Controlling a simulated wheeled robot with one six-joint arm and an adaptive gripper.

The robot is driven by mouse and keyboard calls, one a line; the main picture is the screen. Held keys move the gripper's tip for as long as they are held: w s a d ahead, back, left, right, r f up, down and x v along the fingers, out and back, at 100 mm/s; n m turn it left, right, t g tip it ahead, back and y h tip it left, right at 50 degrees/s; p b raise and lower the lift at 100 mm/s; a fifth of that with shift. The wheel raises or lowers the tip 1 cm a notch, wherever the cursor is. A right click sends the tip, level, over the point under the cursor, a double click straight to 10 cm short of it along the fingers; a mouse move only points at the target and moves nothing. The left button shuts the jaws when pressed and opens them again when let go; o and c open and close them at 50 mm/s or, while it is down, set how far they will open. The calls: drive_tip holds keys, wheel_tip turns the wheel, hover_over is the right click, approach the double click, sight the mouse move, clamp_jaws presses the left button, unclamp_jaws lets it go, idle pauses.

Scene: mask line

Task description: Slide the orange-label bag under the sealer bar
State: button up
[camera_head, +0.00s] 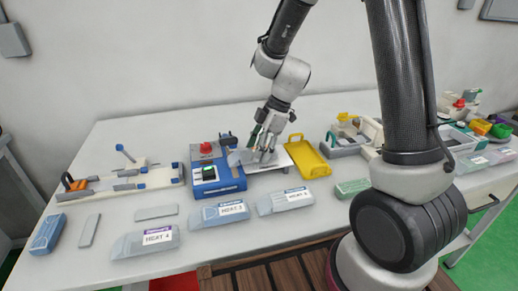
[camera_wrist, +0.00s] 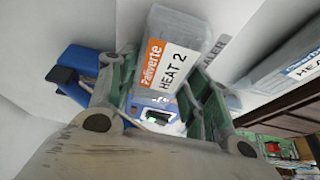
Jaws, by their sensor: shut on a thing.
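The orange-label bag (camera_wrist: 172,62), a grey translucent pouch marked HEAT 2, is between the fingers of my gripper (camera_wrist: 165,95) in the wrist view. In the head view, my gripper (camera_head: 264,150) is shut on it just right of the blue sealer (camera_head: 217,176), low over the worktop. The bag (camera_head: 240,157) shows there as a small grey patch, mostly hidden by the fingers. The sealer's lit screen (camera_wrist: 158,116) shows beyond the fingers in the wrist view. I cannot tell whether any of the bag is under the sealer bar.
Bags marked HEAT 4 (camera_head: 146,243) and HEAT 3 (camera_head: 220,213) and another labelled bag (camera_head: 285,201) lie along the front of the table. A yellow tray (camera_head: 308,160) stands right of my gripper. A jig with blue parts (camera_head: 120,182) is left of the sealer.

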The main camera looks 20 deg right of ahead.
idle(0.3)
drive_tip(key=o, duration=1)
drive_tip(key=shift+c, duration=0.2)
drive_tip(key=shift+r, duration=0.1)
drive_tip(key=shift+r, duration=0.85)
drive_tip(key=shift+r, duration=0.1)
drive_tip(key=shift+r, duration=2.9)
